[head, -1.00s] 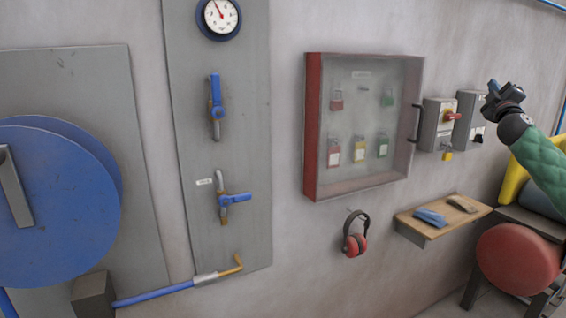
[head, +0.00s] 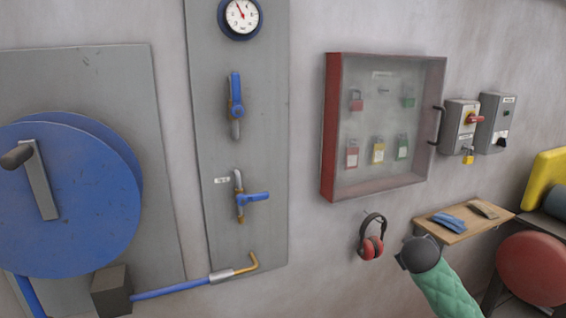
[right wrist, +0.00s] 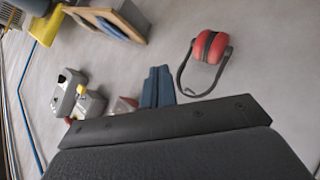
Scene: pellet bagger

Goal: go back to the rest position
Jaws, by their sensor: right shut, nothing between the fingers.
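My right gripper (right wrist: 157,88) shows in the right wrist view as two blue-grey fingers shut together with nothing between them. It is clear of the wall things behind it. In the head view my right arm, in a green sleeve, comes in from the bottom right and ends in a dark rounded part below the small shelf; the fingers cannot be made out there. My left gripper is in neither view. A yellow padlock (head: 468,158) hangs at the switch box (head: 461,125) with the red and yellow handle.
Red earmuffs (head: 372,240) hang on the wall close to my right arm. A wooden shelf (head: 455,237) with gloves and a red round seat (head: 535,268) are at the right. A padlock cabinet (head: 328,130), valve panel (head: 270,150) and blue hose reel (head: 90,220) line the wall.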

